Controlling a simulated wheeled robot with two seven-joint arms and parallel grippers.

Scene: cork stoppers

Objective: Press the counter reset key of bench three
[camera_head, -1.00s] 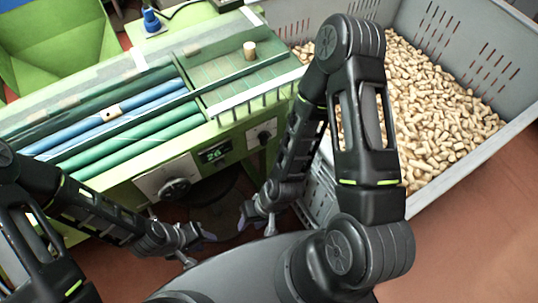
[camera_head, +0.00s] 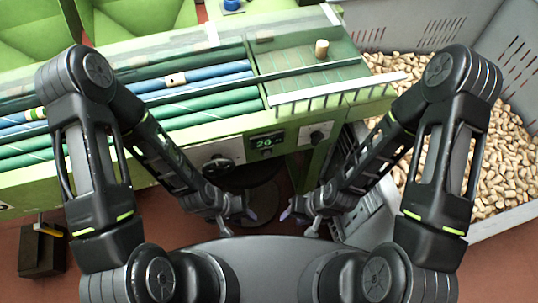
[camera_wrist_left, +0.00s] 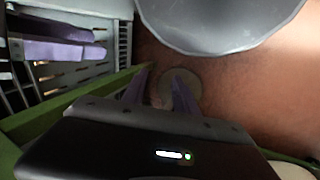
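A green bench (camera_head: 240,127) crosses the head view. Its front carries a dark counter display (camera_head: 267,143) with lit green digits that look like 26. A pale plate with a dark round knob (camera_head: 220,166) is left of the display, and a smaller plate with a knob (camera_head: 317,136) is right of it. I cannot make out a reset key or a bench number. My left gripper (camera_head: 240,216) is below the bench front, apart from it; its fingers stand apart and empty in the left wrist view (camera_wrist_left: 160,95). My right gripper (camera_head: 298,217) faces it; its finger gap is unclear.
A grey crate (camera_head: 480,28) full of corks stands at the right. A dark box (camera_head: 42,250) is on the reddish floor at the lower left. Green chairs or bins (camera_head: 130,18) are behind.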

